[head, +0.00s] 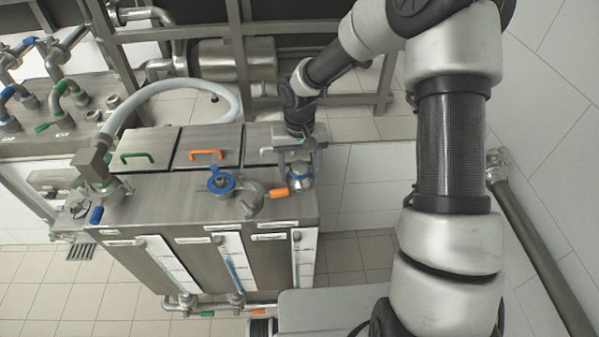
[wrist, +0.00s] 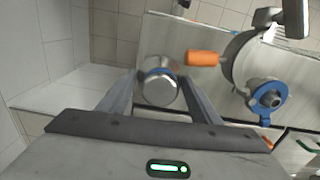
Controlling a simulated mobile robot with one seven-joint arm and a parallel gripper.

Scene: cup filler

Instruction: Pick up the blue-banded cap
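The blue-banded cap (head: 300,174) is a small shiny metal cylinder with a blue ring. It stands upright near the right end of the metal tank top (head: 165,198). My gripper (head: 297,155) is right above it, pointing down. In the wrist view, the cap (wrist: 159,91) sits between the two fingers of my gripper (wrist: 158,83), with its blue band at its upper edge. The fingers are apart, with a narrow gap seeming to show on each side of the cap. How far down the fingers reach beside it is hard to tell.
Close by on the tank top are an orange-handled round fitting (head: 253,195) and a blue-ringed port (head: 221,182). Lids with green (head: 137,157) and orange (head: 205,154) handles lie behind. A hose coupling (head: 97,178) stands at the left. Beyond the tank's right edge is tiled floor.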

